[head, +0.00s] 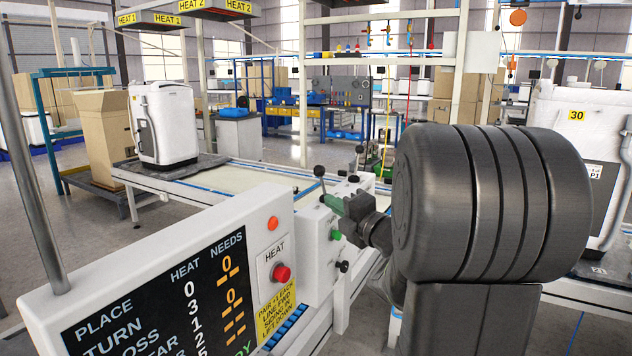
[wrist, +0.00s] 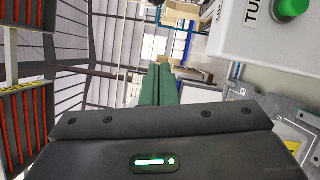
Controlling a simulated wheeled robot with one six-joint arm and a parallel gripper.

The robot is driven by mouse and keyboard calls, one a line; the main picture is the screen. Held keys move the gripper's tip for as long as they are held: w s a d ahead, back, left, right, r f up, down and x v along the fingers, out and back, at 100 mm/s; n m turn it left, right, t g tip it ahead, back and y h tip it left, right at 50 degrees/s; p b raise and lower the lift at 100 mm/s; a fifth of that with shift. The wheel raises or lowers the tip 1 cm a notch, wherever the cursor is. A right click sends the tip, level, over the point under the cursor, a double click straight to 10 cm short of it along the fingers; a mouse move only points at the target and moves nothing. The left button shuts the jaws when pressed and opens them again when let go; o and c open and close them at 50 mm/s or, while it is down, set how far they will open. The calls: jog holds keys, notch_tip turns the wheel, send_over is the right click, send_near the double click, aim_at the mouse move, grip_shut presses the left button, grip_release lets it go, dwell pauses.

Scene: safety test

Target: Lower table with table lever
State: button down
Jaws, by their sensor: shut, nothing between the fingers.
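A white control box (head: 312,240) stands at the middle of the head view. A lever with a black ball knob (head: 319,171) rises at its top left, and another black knob (head: 359,149) shows behind. I cannot tell which is the table lever. My gripper (head: 328,201), with green fingers, is shut and empty beside the box's upper part, close to the first lever's shaft; contact cannot be told. In the wrist view the shut green fingers (wrist: 158,72) point away with nothing between them. A table (head: 255,178) with blue edging lies behind the box.
A green button (head: 335,235) and a low black knob (head: 342,266) are on the box, near my gripper. A panel with a red button (head: 282,273) stands left. A white appliance (head: 165,122) sits on the far table end. My arm hides much of the right.

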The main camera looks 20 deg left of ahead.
aim_at(318, 166)
jog(key=w+a+p, duration=0.1)
jog(key=w+a, duration=0.1)
jog(key=w+a+r+p, duration=0.1)
jog(key=w+a, duration=0.2)
jog(key=w+a+r+p, duration=0.1)
jog(key=w+a, duration=0.2)
jog(key=shift+w+f, duration=0.1)
jog(key=shift+w, duration=0.1)
jog(key=shift+p, duration=0.3)
jog(key=w+r+m+p, duration=0.1)
jog(key=p, duration=0.1)
jog(key=w+r+m+h+p, duration=0.1)
jog(key=p, duration=0.1)
jog(key=shift+w+d+r+m+p, duration=0.15)
jog(key=shift+d+r+m+p, duration=0.05)
jog(key=shift+r+m+p, duration=0.1)
jog(key=w+m+g+h+p, duration=0.1)
jog(key=w+m+p, duration=0.1)
jog(key=w+p, duration=0.3)
jog(key=shift+w+d+r+m, duration=0.25)
jog(key=shift+w+r+m, duration=0.15)
jog(key=shift+w, duration=0.75)
